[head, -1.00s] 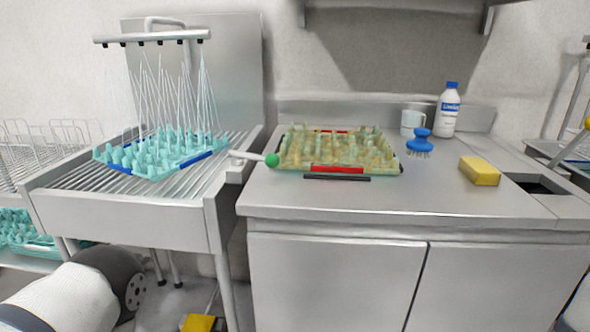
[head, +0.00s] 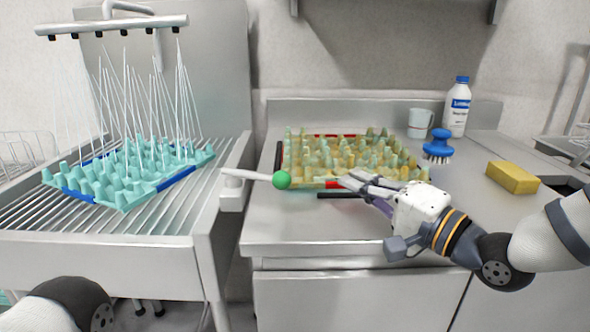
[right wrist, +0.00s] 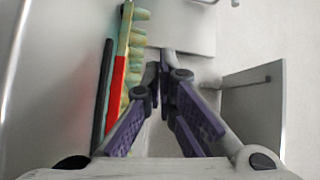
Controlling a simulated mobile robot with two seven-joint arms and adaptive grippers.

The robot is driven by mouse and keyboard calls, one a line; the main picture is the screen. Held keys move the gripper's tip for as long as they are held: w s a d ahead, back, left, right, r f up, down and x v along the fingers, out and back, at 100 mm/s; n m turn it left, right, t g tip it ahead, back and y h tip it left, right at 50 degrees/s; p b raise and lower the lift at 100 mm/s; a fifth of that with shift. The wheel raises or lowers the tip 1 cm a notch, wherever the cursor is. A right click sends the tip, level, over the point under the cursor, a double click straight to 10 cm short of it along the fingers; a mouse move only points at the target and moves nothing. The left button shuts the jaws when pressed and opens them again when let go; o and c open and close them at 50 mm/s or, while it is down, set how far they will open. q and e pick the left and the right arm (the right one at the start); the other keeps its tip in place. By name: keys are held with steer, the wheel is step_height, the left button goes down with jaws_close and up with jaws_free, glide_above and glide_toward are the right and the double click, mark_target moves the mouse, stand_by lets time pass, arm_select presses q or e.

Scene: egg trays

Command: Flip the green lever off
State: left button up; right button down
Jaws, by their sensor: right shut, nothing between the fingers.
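The green lever (head: 281,180) is a green ball on a light grey rod. It is fixed to the right edge of the spraying rack at left and points right, toward the counter. My right gripper (head: 348,180) is shut and empty, a little right of the green ball and apart from it. It is over the front edge of the dirty egg tray (head: 332,186). In the right wrist view its fingers (right wrist: 163,62) are together, with the tray's red edge to their left. The lever is not visible in the right wrist view. My left gripper is not in view.
A teal egg tray (head: 176,179) lies on the rack under water jets from the spray bar (head: 115,24). A black-handled tool (head: 342,196) lies before the dirty tray. A yellow sponge (head: 512,177), blue brush (head: 438,146), mug (head: 420,124) and bottle (head: 457,108) stand at right.

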steer(key=shift+s+d, duration=0.15)
steer(key=shift+s, duration=0.05)
steer(key=b+x, duration=0.1)
steer(key=x, duration=0.9)
steer(key=shift+f, duration=0.15)
steer(key=s+a, duration=0.1)
steer(key=s+a+p, duration=0.1)
steer(key=shift+s, duration=0.4)
steer(key=shift+s+f, duration=0.2)
steer(key=shift+s, duration=0.05)
